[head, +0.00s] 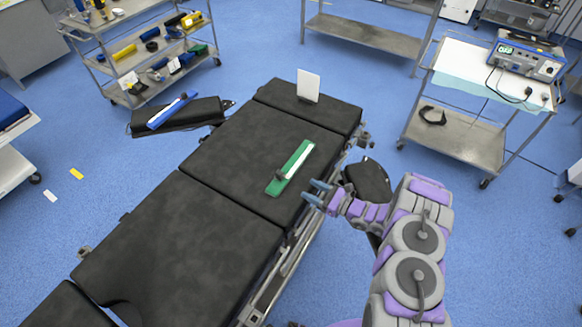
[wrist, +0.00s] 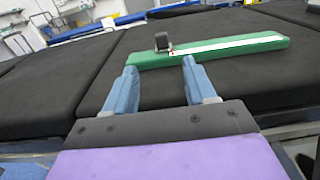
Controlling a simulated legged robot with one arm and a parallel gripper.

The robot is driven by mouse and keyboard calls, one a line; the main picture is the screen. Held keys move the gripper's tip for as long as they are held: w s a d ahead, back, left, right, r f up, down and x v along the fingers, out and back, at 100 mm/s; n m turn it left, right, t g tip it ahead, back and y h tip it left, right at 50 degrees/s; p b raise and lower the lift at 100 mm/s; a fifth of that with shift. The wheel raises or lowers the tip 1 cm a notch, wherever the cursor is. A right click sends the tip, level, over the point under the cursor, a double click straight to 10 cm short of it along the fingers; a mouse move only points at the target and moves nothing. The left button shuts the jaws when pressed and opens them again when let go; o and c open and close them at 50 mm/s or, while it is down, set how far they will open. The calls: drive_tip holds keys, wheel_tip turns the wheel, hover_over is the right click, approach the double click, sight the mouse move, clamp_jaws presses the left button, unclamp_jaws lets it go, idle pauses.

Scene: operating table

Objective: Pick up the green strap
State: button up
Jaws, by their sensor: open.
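The green strap (head: 279,182) lies on the black operating table (head: 222,225), near its right edge. It is a long flat green piece with a white strip and a dark block on it. It also shows in the wrist view (wrist: 225,50), lying across the picture just beyond my fingers. My gripper (head: 315,192) is at the right edge of the table, beside the strap and apart from it. In the wrist view its two blue fingers (wrist: 160,72) are spread with nothing between them, pointing towards the strap.
A blue strap (head: 172,110) lies on a black side board (head: 190,114) left of the table. A white card (head: 308,85) stands at the table's far end. Metal carts stand at the back left and right. A metal rail runs along the table's right side.

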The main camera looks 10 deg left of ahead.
sight(282, 174)
drive_tip(key=b+x, duration=0.1)
drive_tip(key=x, duration=0.9)
drive_tip(key=shift+a+f+b, duration=0.1)
drive_tip(key=shift+b, duration=0.25)
drive_tip(key=shift+b+x, duration=0.7)
drive_tip(key=shift+x, duration=2)
drive_tip(key=shift+w+d, duration=0.1)
drive_tip(key=shift+d, duration=0.2)
drive_tip(key=c, duration=0.5)
drive_tip(key=shift+a, duration=0.1)
clamp_jaws()
